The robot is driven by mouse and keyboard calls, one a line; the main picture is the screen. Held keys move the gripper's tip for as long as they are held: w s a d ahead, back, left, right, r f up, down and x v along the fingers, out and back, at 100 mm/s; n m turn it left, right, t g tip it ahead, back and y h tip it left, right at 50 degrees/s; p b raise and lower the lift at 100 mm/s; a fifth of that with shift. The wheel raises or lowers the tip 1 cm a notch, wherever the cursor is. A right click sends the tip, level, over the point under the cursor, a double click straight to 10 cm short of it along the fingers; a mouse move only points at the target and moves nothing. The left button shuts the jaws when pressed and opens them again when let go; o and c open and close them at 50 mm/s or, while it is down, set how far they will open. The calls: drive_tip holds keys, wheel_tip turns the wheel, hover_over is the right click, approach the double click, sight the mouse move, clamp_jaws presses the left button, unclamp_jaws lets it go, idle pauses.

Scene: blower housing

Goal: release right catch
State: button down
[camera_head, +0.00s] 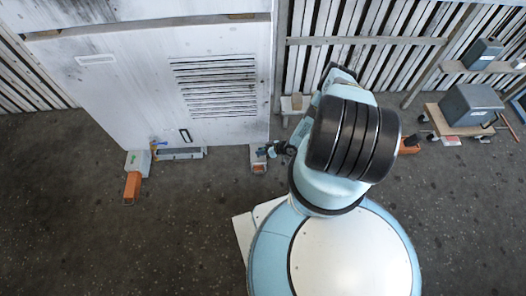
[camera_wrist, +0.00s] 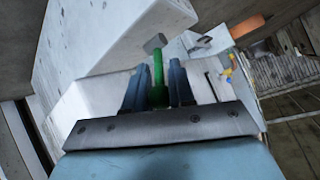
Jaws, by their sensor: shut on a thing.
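The blower housing (camera_head: 215,85) is a large white panel with a louvred grille, at the upper left of the head view. The right catch (camera_wrist: 158,72) shows in the wrist view as a green lever with a grey block at its far end. My gripper (camera_wrist: 155,85) has its two dark blue fingers on either side of the green lever, shut on it. In the head view my gripper (camera_head: 272,150) is small, at the panel's lower right corner, and hides most of the catch. The left catch (camera_head: 133,159) shows a green piece on a grey block at the lower left corner.
An orange block (camera_head: 132,187) sticks out below the left corner. A grey trough (camera_head: 181,154) runs along the panel's bottom edge beside blue and yellow fittings. A cart with a grey box (camera_head: 471,105) stands far right.

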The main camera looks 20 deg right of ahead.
drive_tip(key=c, duration=1.2)
unclamp_jaws()
drive_tip(key=shift+s+f, duration=0.3)
drive_tip(key=shift+s, duration=0.3)
drive_tip(key=shift+w, duration=0.15)
drive_tip(key=shift+r, duration=0.1)
drive_tip(key=v, duration=1.3)
drive_tip(key=shift+d, duration=0.25)
drive_tip(key=shift+s+r, duration=0.1)
drive_tip(key=shift+s, duration=0.15)
